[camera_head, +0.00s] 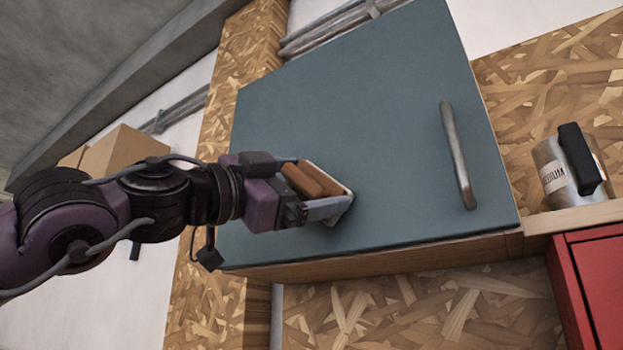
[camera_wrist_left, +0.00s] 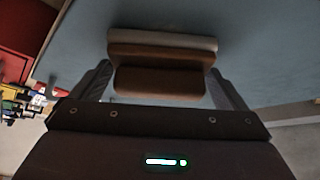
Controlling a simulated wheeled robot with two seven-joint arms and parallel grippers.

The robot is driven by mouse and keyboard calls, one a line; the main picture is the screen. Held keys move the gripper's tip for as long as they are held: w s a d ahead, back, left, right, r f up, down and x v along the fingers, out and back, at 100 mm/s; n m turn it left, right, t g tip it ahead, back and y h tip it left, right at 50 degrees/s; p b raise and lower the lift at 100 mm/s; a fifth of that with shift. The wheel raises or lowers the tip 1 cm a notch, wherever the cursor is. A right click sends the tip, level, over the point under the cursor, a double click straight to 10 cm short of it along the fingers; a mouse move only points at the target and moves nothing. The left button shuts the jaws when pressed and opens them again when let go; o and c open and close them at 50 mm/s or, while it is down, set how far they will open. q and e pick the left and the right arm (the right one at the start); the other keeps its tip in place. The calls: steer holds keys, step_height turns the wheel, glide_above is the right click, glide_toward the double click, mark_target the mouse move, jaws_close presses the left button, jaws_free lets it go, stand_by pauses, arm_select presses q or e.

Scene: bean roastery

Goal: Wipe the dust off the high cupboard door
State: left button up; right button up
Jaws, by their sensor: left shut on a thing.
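The high cupboard door (camera_head: 375,115) is a blue-grey panel with a metal bar handle (camera_head: 458,155) on its right side. It looks closed, and no dust shows clearly on it. My left gripper (camera_head: 308,190) is shut on a brown block with a pale pad (camera_head: 338,188), held at the lower left part of the door. In the left wrist view the brown block (camera_wrist_left: 160,80) sits between the two fingers, with its pale pad (camera_wrist_left: 165,42) facing the door. The pad seems to touch the door or be very close to it. My right gripper is out of view.
A metal jug with a black handle (camera_head: 553,172) stands on a wooden shelf (camera_head: 575,217) to the right of the cupboard. A red cabinet (camera_head: 595,285) is below it. Cardboard boxes (camera_head: 120,150) are behind my left arm. Chipboard (camera_head: 420,305) covers the wall below the cupboard.

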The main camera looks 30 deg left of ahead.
arm_select(q)
steer(key=shift+w+a, duration=0.15)
steer(key=shift+a, duration=1.5)
steer(key=shift+s+d, duration=0.15)
steer(key=shift+d, duration=1.75)
steer(key=shift+s+d, duration=0.15)
steer(key=shift+d, duration=1.8)
steer(key=shift+s+d, duration=0.15)
steer(key=shift+d, duration=1.75)
steer(key=shift+w+a, duration=0.15)
steer(key=shift+a, duration=1.75)
steer(key=shift+w+a, duration=0.15)
steer(key=shift+a, duration=1.8)
steer(key=shift+w+a, duration=0.15)
steer(key=shift+a, duration=1.75)
steer(key=shift+s, duration=0.1)
steer(key=b, duration=0.1)
glide_toward(294, 188)
steer(key=shift+w+d+r, duration=0.25)
steer(key=shift+d+r, duration=0.5)
steer(key=shift+d, duration=0.1)
steer(key=shift+w+d+r, duration=0.2)
steer(key=shift+d+r, duration=0.6)
steer(key=shift+d, duration=0.05)
steer(key=shift+s+a, duration=0.15)
steer(key=shift+s, duration=1.4)
